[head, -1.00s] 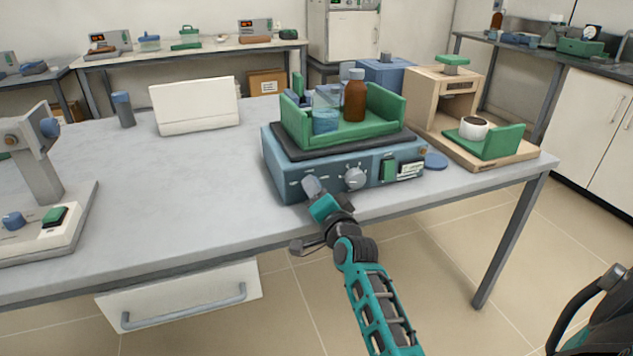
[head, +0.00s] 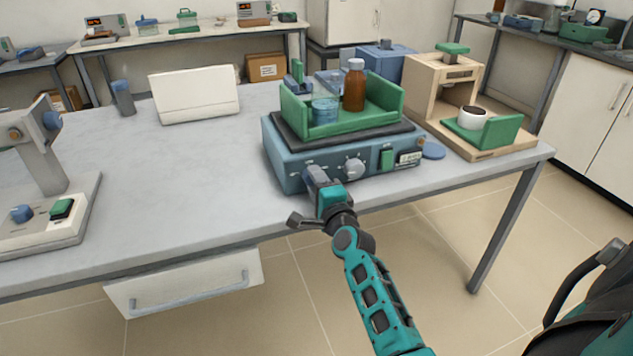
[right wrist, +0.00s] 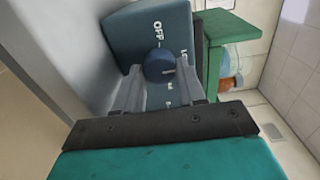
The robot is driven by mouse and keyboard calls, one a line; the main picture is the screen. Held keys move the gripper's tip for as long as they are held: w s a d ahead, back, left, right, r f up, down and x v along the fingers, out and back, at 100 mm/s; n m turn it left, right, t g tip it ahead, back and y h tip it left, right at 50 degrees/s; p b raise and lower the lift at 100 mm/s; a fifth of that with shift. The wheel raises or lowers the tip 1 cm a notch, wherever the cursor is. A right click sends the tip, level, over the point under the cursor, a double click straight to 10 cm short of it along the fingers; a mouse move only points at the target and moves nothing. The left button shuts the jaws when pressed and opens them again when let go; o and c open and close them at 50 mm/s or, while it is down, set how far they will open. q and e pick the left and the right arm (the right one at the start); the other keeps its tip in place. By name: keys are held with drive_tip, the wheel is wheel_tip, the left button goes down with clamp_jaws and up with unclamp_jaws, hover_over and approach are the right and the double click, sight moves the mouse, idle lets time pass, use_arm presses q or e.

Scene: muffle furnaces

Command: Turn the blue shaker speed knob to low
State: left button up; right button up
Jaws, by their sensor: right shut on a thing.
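The blue shaker (head: 287,172) stands on the grey bench and carries a green tray (head: 350,126) with a brown bottle (head: 354,88) and a blue-tinted beaker (head: 325,109). My right gripper (head: 312,176) is at the left part of the shaker's front panel and hides the speed knob in the head view. In the right wrist view, my right gripper's fingers (right wrist: 160,88) are shut on the round dark blue speed knob (right wrist: 159,63). A small white mark shows on the knob. The label OFF is readable; other labels are partly hidden. My left gripper is not in view.
A pale dial (head: 354,169) and a green switch (head: 387,160) sit right of my gripper on the same panel. A wooden stand (head: 432,105) with a white cup (head: 471,119) is at the right.

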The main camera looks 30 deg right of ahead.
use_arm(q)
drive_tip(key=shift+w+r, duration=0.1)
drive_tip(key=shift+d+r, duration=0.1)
use_arm(e)
drive_tip(key=o, duration=1.1)
drive_tip(key=shift+c, duration=0.2)
drive_tip(key=shift+s+a+p, duration=0.15)
drive_tip(key=shift+s+p, duration=0.15)
drive_tip(key=shift+s, duration=0.3)
use_arm(q)
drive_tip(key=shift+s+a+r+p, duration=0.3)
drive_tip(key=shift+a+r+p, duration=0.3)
drive_tip(key=shift+p, duration=0.6)
use_arm(e)
drive_tip(key=v, duration=1.1)
drive_tip(key=shift+s, duration=0.35)
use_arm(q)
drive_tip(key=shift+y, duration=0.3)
use_arm(e)
drive_tip(key=shift+a, duration=0.1)
